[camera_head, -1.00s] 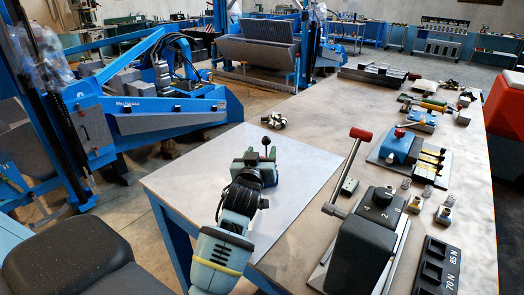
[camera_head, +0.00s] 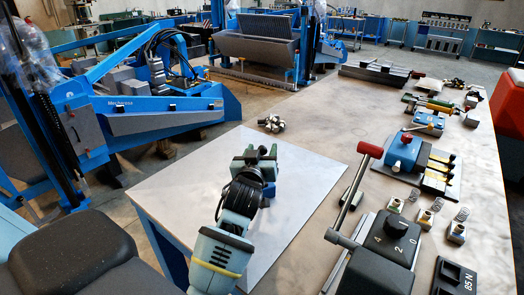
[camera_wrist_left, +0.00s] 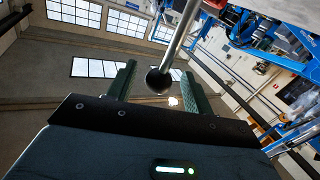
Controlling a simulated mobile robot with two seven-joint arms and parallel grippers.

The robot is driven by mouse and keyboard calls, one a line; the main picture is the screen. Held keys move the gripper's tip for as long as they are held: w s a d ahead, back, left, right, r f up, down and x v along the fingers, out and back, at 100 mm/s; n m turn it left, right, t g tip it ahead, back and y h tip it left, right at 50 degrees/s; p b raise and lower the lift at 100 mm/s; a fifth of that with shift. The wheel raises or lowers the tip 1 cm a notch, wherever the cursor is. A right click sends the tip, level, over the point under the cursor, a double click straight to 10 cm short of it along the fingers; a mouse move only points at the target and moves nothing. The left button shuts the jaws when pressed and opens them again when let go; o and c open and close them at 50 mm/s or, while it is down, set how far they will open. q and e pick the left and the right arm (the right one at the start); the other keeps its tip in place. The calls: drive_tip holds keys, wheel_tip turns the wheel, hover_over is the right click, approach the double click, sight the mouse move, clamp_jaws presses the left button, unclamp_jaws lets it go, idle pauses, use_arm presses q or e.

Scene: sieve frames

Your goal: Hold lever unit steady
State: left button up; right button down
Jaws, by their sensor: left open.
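My left gripper (camera_head: 256,156) is above the white sheet, its dark green fingers apart. In the left wrist view, a black ball (camera_wrist_left: 158,80) on a metal rod (camera_wrist_left: 183,30) is between the open fingers (camera_wrist_left: 157,82); I cannot tell whether they touch it. A blue part (camera_head: 271,188) shows beside the gripper; my wrist hides most of whatever is below. A black lever unit (camera_head: 385,262) with a numbered dial and a red-handled lever (camera_head: 350,190) stands at the near right. A blue lever unit (camera_head: 405,150) with a red knob stands behind it. My right gripper is not in view.
The white sheet (camera_head: 195,195) covers the table's near left corner. A small metal knobbed part (camera_head: 271,124) lies behind the gripper. Springs and small blocks (camera_head: 425,220) stand at the right, near a black tray (camera_head: 455,278). The table's middle (camera_head: 335,130) is clear.

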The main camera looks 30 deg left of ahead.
use_arm(q)
drive_tip(key=shift+w+a, duration=0.2)
drive_tip(key=shift+w, duration=0.3)
drive_tip(key=shift+s, duration=0.1)
drive_tip(key=shift+s+d, duration=0.1)
drive_tip(key=shift+r, duration=0.1)
drive_tip(key=shift+c, duration=1.1)
clamp_jaws()
